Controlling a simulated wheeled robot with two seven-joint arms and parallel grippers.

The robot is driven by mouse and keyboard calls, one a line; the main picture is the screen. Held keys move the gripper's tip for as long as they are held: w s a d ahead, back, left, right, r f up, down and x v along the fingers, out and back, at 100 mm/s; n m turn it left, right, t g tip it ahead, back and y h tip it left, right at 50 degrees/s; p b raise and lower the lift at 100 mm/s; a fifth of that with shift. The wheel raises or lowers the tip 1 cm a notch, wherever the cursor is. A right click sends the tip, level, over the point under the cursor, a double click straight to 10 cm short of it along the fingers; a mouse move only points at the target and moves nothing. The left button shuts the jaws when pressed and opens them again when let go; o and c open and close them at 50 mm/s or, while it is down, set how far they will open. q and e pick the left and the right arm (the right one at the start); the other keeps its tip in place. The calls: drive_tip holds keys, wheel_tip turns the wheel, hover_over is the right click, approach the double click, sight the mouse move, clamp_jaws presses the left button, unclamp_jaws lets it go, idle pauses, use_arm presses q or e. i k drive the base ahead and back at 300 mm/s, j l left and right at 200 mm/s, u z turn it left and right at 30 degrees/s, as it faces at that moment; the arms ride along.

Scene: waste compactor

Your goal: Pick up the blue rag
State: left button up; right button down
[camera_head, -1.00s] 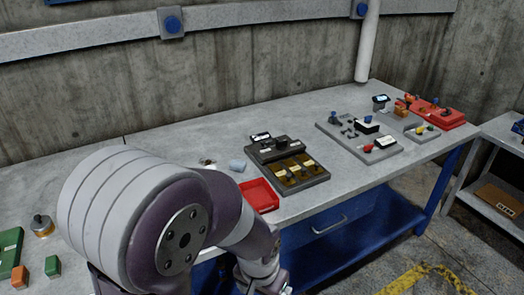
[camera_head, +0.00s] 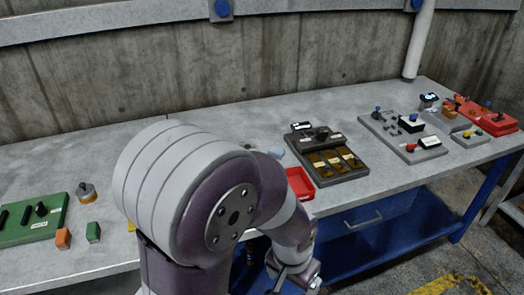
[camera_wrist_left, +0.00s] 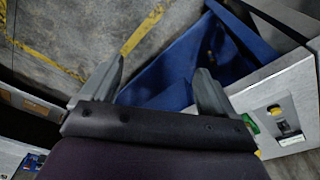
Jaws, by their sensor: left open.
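A small pale blue thing (camera_head: 277,152), possibly the blue rag, lies on the workbench behind a red tray in the head view. My arm partly covers it, and it is too small to make out its folds. My left gripper (camera_wrist_left: 160,68) is open and empty in the left wrist view, with its two grey fingers apart. It points at the floor and the blue lower part of the bench, away from the pale blue thing. My right gripper is not in view.
The red tray (camera_head: 299,184) sits near the front edge of the grey workbench (camera_head: 215,121). A dark control panel (camera_head: 335,160) is beside it. Another panel (camera_head: 404,134) and red parts stand further right. A green panel (camera_head: 33,218) and small blocks are at left.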

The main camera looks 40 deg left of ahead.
sight(276, 152)
drive_tip(key=i+u, duration=0.25)
drive_tip(key=u, duration=0.15)
drive_tip(key=i+l+u, duration=0.1)
drive_tip(key=u, duration=0.3)
drive_tip(key=i+l+u, duration=0.2)
drive_tip(key=i+u, duration=0.2)
drive_tip(key=k, duration=0.05)
